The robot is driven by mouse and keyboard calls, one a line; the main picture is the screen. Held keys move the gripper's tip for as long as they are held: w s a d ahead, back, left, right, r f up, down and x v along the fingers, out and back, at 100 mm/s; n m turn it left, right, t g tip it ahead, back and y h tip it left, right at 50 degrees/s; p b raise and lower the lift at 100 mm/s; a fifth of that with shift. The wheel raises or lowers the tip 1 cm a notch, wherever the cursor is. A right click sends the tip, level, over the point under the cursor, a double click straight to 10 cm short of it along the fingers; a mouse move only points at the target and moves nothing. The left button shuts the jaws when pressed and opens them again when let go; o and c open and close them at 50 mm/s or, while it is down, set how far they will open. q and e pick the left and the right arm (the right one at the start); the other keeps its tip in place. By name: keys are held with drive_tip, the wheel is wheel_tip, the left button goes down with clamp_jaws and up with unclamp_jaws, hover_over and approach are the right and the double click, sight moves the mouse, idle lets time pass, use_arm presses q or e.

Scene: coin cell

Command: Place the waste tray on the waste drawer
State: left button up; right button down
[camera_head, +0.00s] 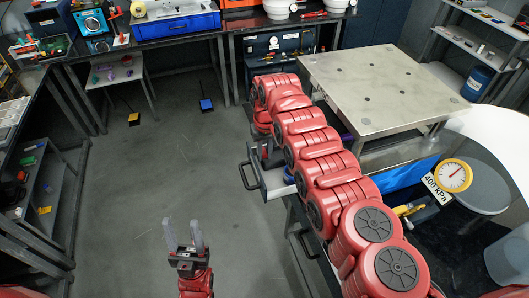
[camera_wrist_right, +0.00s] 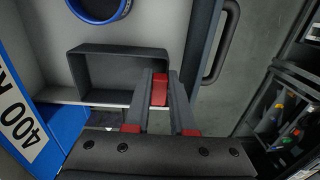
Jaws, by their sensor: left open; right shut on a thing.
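The waste tray is a dark grey open box (camera_wrist_right: 117,52) in the right wrist view. It appears to sit on the light floor of the open drawer (camera_wrist_right: 30,40). My right gripper (camera_wrist_right: 160,85) is shut at the tray's near right corner, with a red piece between its fingers. The drawer also shows in the head view (camera_head: 277,190), pulled out, with my right arm reaching over it. The tray is mostly hidden there by that arm. My left gripper (camera_head: 184,236) is open and empty above the floor, well left of the drawer.
A round blue-rimmed thing (camera_wrist_right: 97,8) lies in the drawer beside the tray. The drawer's handle (camera_head: 247,177) points left. A metal table (camera_head: 385,88) stands behind my right arm. A pressure gauge (camera_head: 453,175) is at right. The floor left of the drawer is clear.

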drive_tip(key=shift+f, duration=0.2)
drive_tip(key=c, duration=0.8)
unclamp_jaws()
drive_tip(key=shift+o, duration=0.2)
drive_tip(key=shift+r, duration=0.1)
drive_tip(key=shift+r, duration=0.25)
drive_tip(key=shift+d+r, duration=0.1)
drive_tip(key=shift+r, duration=0.2)
wheel_tip(320, 180, up, 8)
drive_tip(key=b, duration=0.3)
drive_tip(key=shift+r, duration=0.1)
wheel_tip(320, 180, up, 3)
drive_tip(key=shift+d+f+p, duration=0.1)
drive_tip(key=shift+d+p, duration=0.05)
drive_tip(key=shift+p, duration=0.7)
